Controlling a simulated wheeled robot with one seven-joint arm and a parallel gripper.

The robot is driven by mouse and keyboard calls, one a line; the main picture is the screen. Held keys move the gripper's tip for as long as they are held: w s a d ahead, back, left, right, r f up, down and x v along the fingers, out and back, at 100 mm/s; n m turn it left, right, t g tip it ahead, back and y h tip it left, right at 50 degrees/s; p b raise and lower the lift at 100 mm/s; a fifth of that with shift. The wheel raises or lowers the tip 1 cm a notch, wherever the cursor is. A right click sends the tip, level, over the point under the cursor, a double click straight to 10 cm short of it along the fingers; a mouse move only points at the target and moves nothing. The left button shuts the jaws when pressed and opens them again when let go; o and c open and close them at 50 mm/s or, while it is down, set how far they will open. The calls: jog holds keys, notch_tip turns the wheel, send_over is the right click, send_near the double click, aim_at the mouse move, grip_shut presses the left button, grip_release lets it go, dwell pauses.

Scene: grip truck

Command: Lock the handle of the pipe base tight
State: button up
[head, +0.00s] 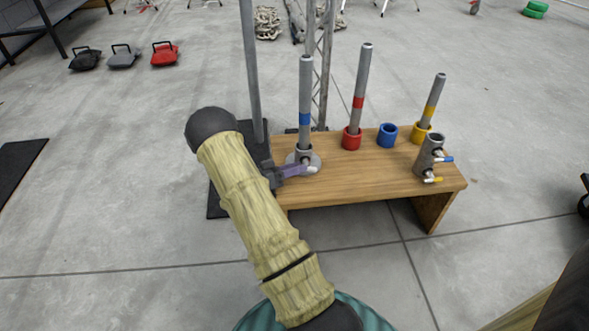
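A round grey pipe base (314,159) stands at the left end of the wooden bench. A grey pipe with a blue band (305,95) stands upright in it. A small pale handle (309,169) sticks out at the front of the base's collar. My gripper (297,170), with purplish fingers, reaches in from the left, low beside the base. Its fingertips are at or very near the handle; I cannot tell whether they touch it. The gap between the fingers is too small to make out. My arm covers the floor left of the bench.
On the wooden bench (385,173) are a red-banded pipe (361,90) in a red cup, an empty blue cup (387,135), a yellow-banded pipe (434,100) in a yellow cup, and a grey clamp (429,156) with blue and yellow handles. A tall grey pole (251,70) rises behind my gripper.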

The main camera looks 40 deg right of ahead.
grip_shut()
jog(key=shift+r+p, duration=0.3)
jog(key=shift+p, duration=0.4)
